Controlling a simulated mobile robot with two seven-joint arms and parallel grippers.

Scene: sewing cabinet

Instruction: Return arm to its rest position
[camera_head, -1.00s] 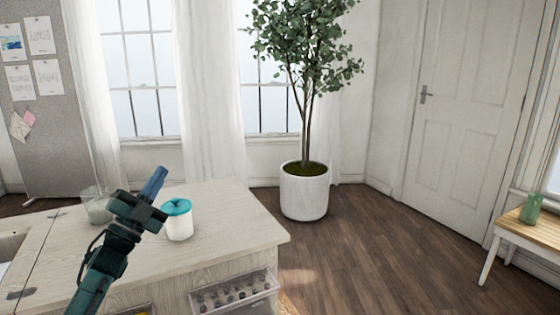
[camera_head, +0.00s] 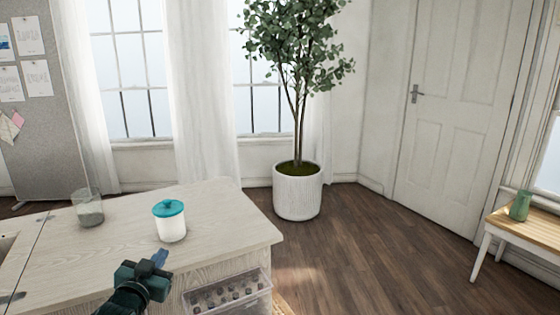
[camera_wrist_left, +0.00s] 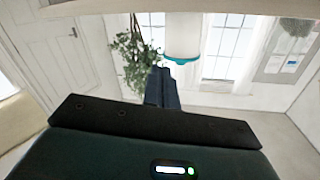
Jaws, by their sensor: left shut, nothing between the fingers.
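My left gripper (camera_head: 160,258) is low in the head view, in front of the cabinet's near edge. Its blue fingers are together with nothing between them. In the left wrist view, which is upside down, the shut fingers (camera_wrist_left: 162,88) show at the middle. A white jar with a teal lid (camera_head: 170,222) stands upright on the cabinet top (camera_head: 225,222), apart from the gripper. The jar also shows in the left wrist view (camera_wrist_left: 183,38). My right gripper is not in view.
A glass jar (camera_head: 88,208) stands at the back left of the cabinet top. An open clear drawer (camera_head: 232,294) with several small items sticks out at the cabinet front. A potted tree (camera_head: 297,192) and a wooden bench (camera_head: 530,228) stand beyond open floor.

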